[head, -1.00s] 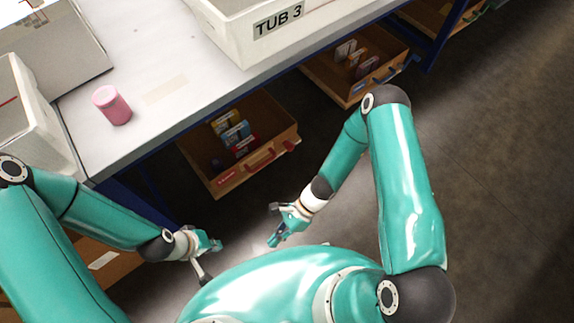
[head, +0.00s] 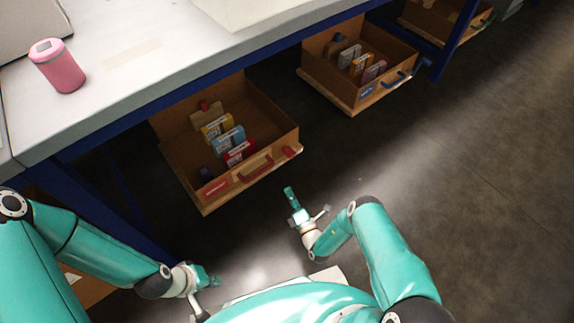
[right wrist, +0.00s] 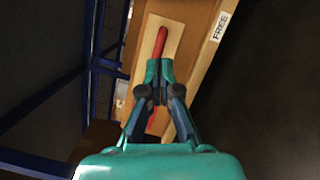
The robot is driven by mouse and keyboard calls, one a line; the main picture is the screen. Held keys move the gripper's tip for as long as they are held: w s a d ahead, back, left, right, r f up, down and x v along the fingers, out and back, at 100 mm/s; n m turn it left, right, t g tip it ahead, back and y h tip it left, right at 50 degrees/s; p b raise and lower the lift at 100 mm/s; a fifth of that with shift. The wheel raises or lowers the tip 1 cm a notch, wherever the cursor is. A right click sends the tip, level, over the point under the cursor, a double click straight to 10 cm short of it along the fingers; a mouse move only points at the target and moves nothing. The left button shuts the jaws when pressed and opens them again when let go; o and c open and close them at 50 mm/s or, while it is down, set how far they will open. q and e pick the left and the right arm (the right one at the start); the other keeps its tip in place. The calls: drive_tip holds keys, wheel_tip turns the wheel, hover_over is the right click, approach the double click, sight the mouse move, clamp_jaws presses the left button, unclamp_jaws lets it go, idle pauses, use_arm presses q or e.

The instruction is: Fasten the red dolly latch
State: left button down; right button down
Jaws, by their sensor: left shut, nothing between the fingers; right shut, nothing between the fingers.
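The red latch (head: 289,150) is a small red piece at the right front corner of the nearer wooden dolly (head: 205,208). A cardboard box (head: 180,150) with a red handle (head: 256,168) sits on that dolly. My right gripper (head: 289,190) is shut and empty, in front of the dolly and below the latch in the picture. In the right wrist view the shut fingers (right wrist: 155,68) overlap a long red bar (right wrist: 160,42) on a tan panel; I cannot tell whether they touch. My left gripper (head: 215,281) is shut and empty, low at the left, away from the dolly.
A workbench (head: 110,110) on blue legs overhangs the boxes, with a pink canister (head: 58,68) on top. A second box (head: 320,75) with a blue handle stands under it further right. A "FREE" label (right wrist: 220,27) shows near an edge. The floor at right is clear.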

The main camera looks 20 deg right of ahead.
sight(293, 155)
drive_tip(key=w+d+r+b, duration=0.2)
drive_tip(key=w+b, duration=0.2)
drive_tip(key=w, duration=0.7)
drive_tip(key=shift+d, duration=0.2)
drive_tip(key=shift+w, duration=0.1)
drive_tip(key=shift+d+r, duration=0.1)
drive_tip(key=shift+r, duration=0.05)
